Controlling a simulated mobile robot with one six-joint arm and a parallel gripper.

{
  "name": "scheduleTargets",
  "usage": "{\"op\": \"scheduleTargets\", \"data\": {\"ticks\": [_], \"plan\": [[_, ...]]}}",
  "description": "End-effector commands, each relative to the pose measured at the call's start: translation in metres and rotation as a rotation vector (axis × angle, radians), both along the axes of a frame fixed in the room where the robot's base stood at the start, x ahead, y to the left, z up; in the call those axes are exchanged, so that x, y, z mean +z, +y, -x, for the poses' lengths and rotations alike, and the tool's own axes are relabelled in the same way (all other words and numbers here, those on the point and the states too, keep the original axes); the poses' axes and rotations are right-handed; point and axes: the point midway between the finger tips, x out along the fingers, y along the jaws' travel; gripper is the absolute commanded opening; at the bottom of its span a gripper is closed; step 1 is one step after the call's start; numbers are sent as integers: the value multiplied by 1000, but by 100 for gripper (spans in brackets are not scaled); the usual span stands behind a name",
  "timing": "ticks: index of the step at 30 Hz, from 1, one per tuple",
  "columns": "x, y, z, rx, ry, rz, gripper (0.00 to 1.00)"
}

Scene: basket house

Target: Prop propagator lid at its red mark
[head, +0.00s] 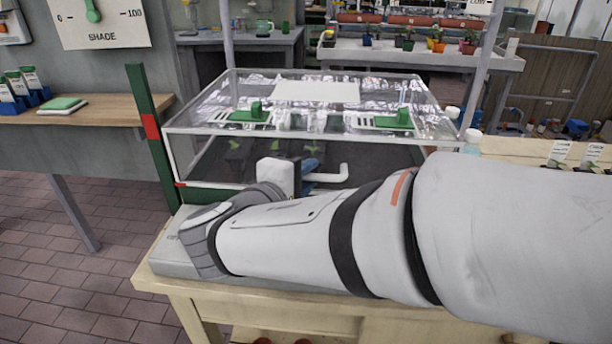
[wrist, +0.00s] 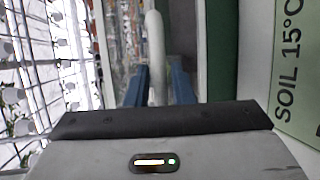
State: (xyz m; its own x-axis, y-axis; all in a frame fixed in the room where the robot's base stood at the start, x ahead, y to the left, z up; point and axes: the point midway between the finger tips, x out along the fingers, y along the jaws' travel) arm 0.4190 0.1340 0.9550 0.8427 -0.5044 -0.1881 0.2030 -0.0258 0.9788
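The propagator's clear lid (head: 212,152) has a white front rim and green vents on top. A small red spot shows at its front left corner, lower than the red mark (head: 150,127) on the dark green upright post (head: 138,90). A white bar handle (head: 335,175) is at the lid's front; it also shows in the wrist view (wrist: 155,45). My gripper (wrist: 160,85) has its blue fingers close against both sides of the handle. In the head view my arm hides much of the grey base (head: 178,262), so I cannot tell if the rim is raised.
Seedlings show through the lid. The propagator stands on a cream table (head: 250,315). A wooden bench (head: 90,110) with seed packets and a green sponge is at the left. Small bottles (head: 472,140) stand to the right. A shelf of potted plants is behind.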

Motion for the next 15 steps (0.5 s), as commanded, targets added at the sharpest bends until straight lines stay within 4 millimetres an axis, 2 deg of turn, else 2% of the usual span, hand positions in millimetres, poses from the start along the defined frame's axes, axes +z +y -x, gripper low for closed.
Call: {"op": "scheduleTargets", "data": {"ticks": [9, 15], "plan": [[0, -1, -2, 1, 1, -1, 20], [0, -1, -2, 1, 1, -1, 4]]}}
